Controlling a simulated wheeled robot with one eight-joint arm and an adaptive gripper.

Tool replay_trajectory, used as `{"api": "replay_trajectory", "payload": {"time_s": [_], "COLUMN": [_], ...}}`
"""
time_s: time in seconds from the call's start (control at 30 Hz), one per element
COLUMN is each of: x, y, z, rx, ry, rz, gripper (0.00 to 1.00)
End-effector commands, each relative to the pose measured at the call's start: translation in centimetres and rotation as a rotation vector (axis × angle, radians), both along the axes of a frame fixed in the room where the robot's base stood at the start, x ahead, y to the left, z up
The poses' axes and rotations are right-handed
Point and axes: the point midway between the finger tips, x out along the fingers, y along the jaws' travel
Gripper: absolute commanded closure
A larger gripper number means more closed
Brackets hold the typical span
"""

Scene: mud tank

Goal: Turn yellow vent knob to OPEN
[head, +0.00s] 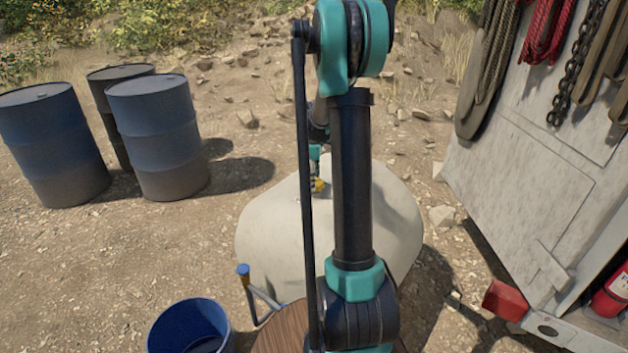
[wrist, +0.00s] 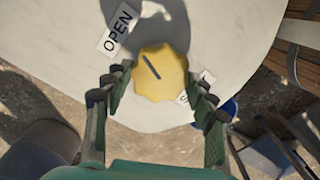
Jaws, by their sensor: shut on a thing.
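The yellow vent knob (wrist: 160,73) sits on the pale tank top (wrist: 60,40) in the wrist view, with a dark line across its face. The line slants from upper left to lower right. An OPEN label (wrist: 117,28) lies at the knob's upper left; another label (wrist: 184,97), mostly hidden, is at its lower right. My gripper (wrist: 158,88) has its green fingers on either side of the knob and is shut on it. In the head view the knob (head: 318,185) is a small yellow spot, partly behind my arm, on the tank (head: 265,225).
Several blue drums (head: 160,135) stand at the left. A blue bucket (head: 190,325) and a blue-capped pipe (head: 244,272) are at the front left. A pale vehicle side (head: 540,180) with hanging ropes and a chain (head: 575,65) is on the right. Open dirt lies between drums and tank.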

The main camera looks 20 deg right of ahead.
Motion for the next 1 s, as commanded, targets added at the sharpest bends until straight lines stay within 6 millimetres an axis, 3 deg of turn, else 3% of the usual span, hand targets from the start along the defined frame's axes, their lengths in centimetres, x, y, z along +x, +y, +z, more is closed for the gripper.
{"api": "replay_trajectory", "payload": {"time_s": [0.43, 1.0], "x": [0.07, 0.07], "y": [-0.02, -0.02], "z": [0.03, 0.03], "rx": [0.0, 0.0], "ry": [-0.001, -0.001], "rz": [0.281, 0.347], "gripper": [0.73, 0.72]}}
